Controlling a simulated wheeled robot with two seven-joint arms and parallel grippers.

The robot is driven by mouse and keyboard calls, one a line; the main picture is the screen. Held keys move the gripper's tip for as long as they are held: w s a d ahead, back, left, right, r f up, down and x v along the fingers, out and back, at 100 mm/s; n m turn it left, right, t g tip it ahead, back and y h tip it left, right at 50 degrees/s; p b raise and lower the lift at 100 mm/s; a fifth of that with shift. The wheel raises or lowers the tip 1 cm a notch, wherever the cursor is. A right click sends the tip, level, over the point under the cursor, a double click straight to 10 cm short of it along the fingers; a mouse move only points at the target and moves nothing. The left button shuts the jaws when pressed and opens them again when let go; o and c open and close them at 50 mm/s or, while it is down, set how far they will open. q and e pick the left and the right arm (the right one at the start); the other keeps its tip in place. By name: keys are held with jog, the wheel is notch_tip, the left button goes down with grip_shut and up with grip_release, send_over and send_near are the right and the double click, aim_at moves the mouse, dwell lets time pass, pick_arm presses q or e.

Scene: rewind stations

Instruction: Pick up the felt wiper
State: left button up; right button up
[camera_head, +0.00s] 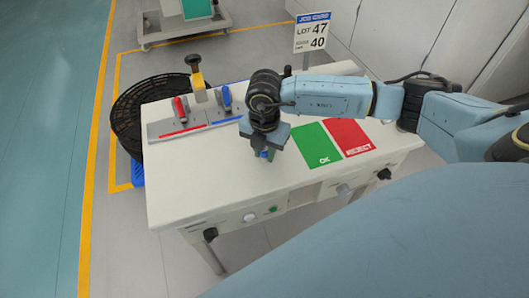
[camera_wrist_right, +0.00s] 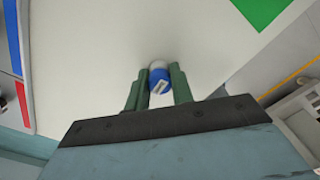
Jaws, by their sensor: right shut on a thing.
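My right gripper (camera_head: 266,154) points down over the bare middle of the white table (camera_head: 190,195), left of the green OK mat. In the right wrist view its two green fingers (camera_wrist_right: 160,88) are closed on the sides of a small rounded piece, white on top and blue below with a small pale label, which I take to be the felt wiper (camera_wrist_right: 160,77). In the head view the fingers and wrist mostly hide this piece. I cannot tell whether it touches the table top. My left gripper is not in view.
A green OK mat (camera_head: 313,145) and a red REJECT mat (camera_head: 347,138) lie right of the gripper. A red-handled fixture (camera_head: 180,109) and a blue-handled one (camera_head: 225,98) stand at the back left. A job sign (camera_head: 312,33) rises behind. A black basket (camera_head: 128,118) stands left of the table.

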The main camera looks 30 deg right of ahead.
aim_at(265, 150)
notch_tip(265, 150, up, 10)
jog(key=shift+p, duration=0.6)
